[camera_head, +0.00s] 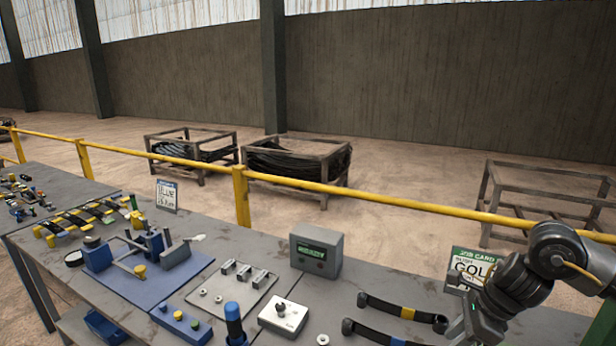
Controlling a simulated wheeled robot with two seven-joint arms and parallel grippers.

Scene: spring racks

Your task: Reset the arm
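My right arm comes in from the right edge, in front of the job card. Its dark gripper (476,326) points down over the right end of the bench, close to the right ends of two dark leaf springs. The upper spring (407,313) has a yellow band; the lower one (372,336) has a blue band and is partly cut off by the frame. I cannot make out the fingers or whether they hold anything. My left gripper is not in view.
The grey bench (240,245) holds a blue fixture (130,262), a grey display box (316,250), a switch box (283,317), a metal plate (232,287) and a job card (466,268). A yellow rail (345,190) runs behind it, with spring racks (297,165) beyond.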

